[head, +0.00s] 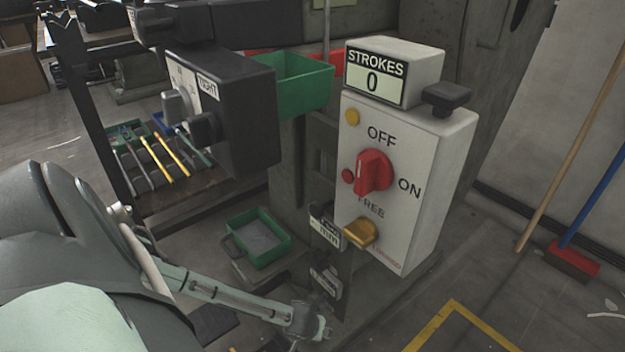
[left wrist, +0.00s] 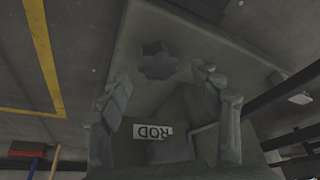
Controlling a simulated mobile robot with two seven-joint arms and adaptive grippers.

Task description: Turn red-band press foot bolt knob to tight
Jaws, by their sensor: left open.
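A dark star-shaped knob (left wrist: 158,60), probably the foot bolt knob, sits on a flat grey plate (left wrist: 125,40) in the left wrist view. My left gripper (left wrist: 163,82) is open, its two fingers spread on either side below the knob in the picture; I cannot tell how far off the knob is. In the head view my left gripper (head: 312,328) is low at the foot of the press. The knob cannot be made out there. No red band is clearly visible. My right gripper is not in view.
The white control box (head: 405,190) carries a red switch (head: 374,172), a yellow knob (head: 360,233) and a STROKES counter (head: 375,80) reading 0. A black box (head: 235,120) with knobs stands to its left. A green tray (head: 262,238) lies low. A ROD label (left wrist: 152,131) shows between my fingers.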

